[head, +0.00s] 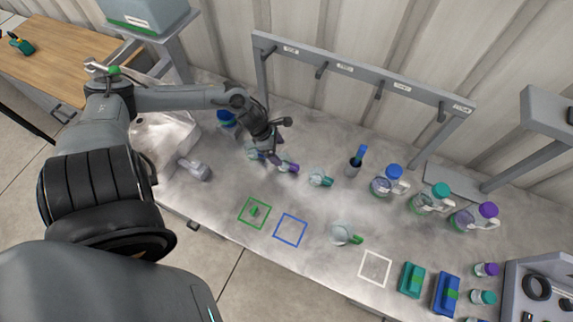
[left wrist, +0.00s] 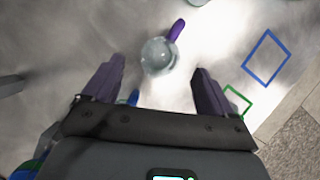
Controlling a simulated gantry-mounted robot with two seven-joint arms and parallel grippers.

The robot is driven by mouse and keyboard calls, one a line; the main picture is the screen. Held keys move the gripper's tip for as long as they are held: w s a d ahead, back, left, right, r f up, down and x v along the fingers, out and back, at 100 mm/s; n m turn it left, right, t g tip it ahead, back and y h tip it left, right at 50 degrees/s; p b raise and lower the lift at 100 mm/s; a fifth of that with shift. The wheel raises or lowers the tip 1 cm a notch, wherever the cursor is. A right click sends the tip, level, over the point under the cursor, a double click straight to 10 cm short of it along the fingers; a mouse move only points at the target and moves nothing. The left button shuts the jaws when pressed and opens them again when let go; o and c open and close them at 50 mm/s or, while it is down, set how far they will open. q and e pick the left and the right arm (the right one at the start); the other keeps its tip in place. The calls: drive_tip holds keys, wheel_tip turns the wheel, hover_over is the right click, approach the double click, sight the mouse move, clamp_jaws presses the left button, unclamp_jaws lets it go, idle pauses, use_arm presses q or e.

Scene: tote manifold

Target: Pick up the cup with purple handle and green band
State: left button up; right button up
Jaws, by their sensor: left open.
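A clear cup with a purple handle (left wrist: 158,56) stands on the table in the left wrist view, ahead of my fingers and roughly centred between them. Its handle points up and to the right. In the head view this purple-handled cup (head: 291,167) shows just below my left gripper (head: 272,144), partly hidden by it. I cannot make out the colour of its band. My left gripper (left wrist: 155,85) is open and empty, its dark fingers spread on either side of the cup's near side. My right gripper is not in view.
Close to the left stands another cup (head: 254,154), partly hidden. A teal-handled cup (head: 317,180) stands to the right, and a green-handled cup (head: 341,233) nearer the front. Several lidded jugs stand farther right. A grey hook rack (head: 340,66) runs behind.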

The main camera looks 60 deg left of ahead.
sight(282, 157)
use_arm(q)
drive_tip(key=shift+x, duration=2.55)
drive_tip(key=shift+s, duration=0.1)
drive_tip(key=shift+c, duration=0.5)
drive_tip(key=c, duration=1.4)
drive_tip(key=shift+c, duration=0.2)
drive_tip(key=shift+r, duration=0.2)
